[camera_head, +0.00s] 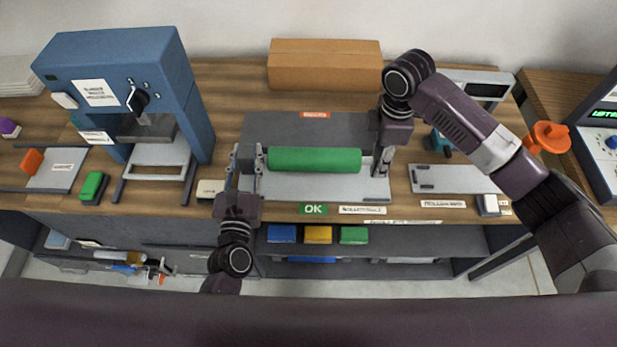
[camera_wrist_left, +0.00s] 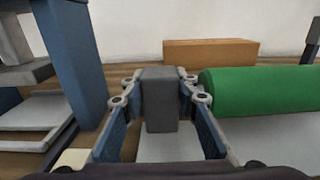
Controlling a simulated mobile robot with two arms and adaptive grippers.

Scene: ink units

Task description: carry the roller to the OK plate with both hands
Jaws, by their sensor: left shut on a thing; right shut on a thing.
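The green roller (camera_head: 314,160) lies crosswise between my two grippers, over the light grey OK plate (camera_head: 320,190) and close to the dark grey plate (camera_head: 290,128) behind it. My left gripper (camera_head: 246,155) is shut on the dark grey block at the roller's left end. The left wrist view shows that block (camera_wrist_left: 158,100) between the fingers, with the green roller (camera_wrist_left: 260,92) to the right. My right gripper (camera_head: 382,163) is at the roller's right end, shut on it; its hold is partly hidden. I cannot tell whether the roller touches the plate.
A green OK label (camera_head: 313,209) marks the front edge. A red label (camera_head: 315,115) is on the dark plate. A cardboard box (camera_head: 325,66) stands behind, a blue press (camera_head: 120,80) at left.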

